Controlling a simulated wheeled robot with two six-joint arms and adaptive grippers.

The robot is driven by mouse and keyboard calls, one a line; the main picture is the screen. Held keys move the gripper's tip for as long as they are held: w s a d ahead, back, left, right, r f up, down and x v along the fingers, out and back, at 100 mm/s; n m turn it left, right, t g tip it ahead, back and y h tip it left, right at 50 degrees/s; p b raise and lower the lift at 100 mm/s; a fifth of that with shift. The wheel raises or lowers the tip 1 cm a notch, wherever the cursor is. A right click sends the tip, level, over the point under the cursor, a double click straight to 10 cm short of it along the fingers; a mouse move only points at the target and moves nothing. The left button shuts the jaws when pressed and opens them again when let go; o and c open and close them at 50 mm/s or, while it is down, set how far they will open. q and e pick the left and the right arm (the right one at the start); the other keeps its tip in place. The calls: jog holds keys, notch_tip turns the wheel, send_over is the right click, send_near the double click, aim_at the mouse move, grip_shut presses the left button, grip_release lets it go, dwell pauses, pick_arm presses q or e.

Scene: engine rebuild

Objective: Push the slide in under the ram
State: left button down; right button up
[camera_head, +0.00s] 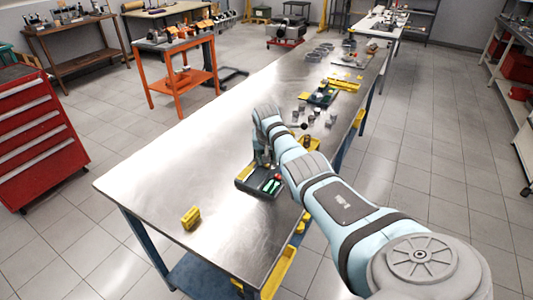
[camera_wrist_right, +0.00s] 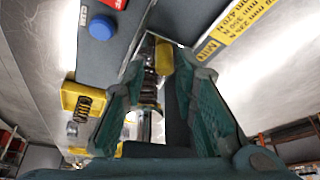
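The dark tester (camera_head: 244,184) sits on the steel bench in the head view, with a red and a green spot on its base. In the right wrist view its dark body (camera_wrist_right: 62,45) carries a blue round knob (camera_wrist_right: 101,27) and a yellow printed label (camera_wrist_right: 232,30). A coil spring (camera_wrist_right: 149,84) and a yellow cylindrical part (camera_wrist_right: 164,57) show between the fingers of my right gripper (camera_wrist_right: 158,68). The fingers stand apart; I see no clear grip. In the head view my right gripper (camera_head: 262,155) is at the tester, mostly hidden by my arm. I cannot single out the slide or ram.
A yellow block (camera_head: 191,217) lies on the bench at the front left. A yellow holder with a spring (camera_wrist_right: 82,99) shows left in the wrist view. Small metal parts and a dark tray (camera_head: 322,97) lie farther back. The left side of the bench is clear.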

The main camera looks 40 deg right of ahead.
jog(key=shift+f, duration=0.1)
jog(key=shift+w+a, duration=0.1)
jog(key=shift+a, duration=0.05)
jog(key=v, duration=1.2)
